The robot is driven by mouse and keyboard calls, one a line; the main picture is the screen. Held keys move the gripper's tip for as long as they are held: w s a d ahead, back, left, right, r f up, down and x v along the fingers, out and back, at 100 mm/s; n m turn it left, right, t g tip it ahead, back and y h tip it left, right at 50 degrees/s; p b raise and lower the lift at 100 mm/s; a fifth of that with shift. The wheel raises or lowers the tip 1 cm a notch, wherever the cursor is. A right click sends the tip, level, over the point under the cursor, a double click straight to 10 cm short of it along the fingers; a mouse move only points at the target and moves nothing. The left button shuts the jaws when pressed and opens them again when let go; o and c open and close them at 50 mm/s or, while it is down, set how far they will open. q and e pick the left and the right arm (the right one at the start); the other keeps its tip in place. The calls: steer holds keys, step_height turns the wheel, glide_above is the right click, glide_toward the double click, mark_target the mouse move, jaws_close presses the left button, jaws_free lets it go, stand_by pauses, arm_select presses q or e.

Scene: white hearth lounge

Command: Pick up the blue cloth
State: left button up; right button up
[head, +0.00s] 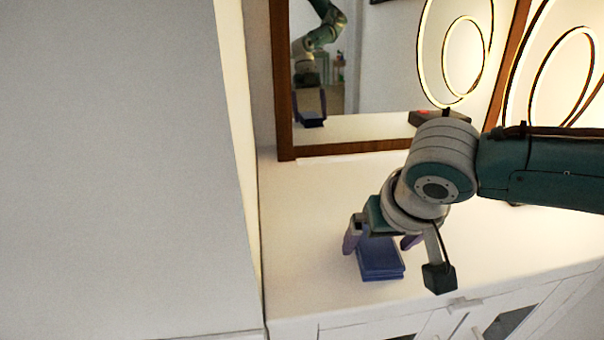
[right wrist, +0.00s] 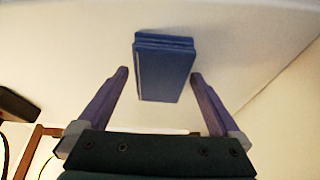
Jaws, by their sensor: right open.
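The blue cloth (head: 381,260) is a folded, flat-sided stack on the white cabinet top, near its front edge. In the right wrist view the cloth (right wrist: 164,70) lies ahead of and partly between the two fingertips. My right gripper (head: 380,245) is over the cloth, with one finger to each side. It is open and empty, and in the right wrist view a gap shows between each fingertip (right wrist: 160,75) and the cloth. The arm and gripper hide part of the cloth in the head view. My left gripper is not in view.
A wood-framed mirror (head: 283,90) stands at the back of the cabinet top (head: 310,220) and reflects my arm. A lamp with glowing loops (head: 421,50) stands at the back right. A large pale surface (head: 110,170) fills the left. Cabinet doors with handles (head: 462,304) are below.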

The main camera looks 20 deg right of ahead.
steer(key=shift+f, duration=0.2)
stand_by(0.6)
steer(key=shift+c, duration=0.2)
steer(key=c, duration=1.2)
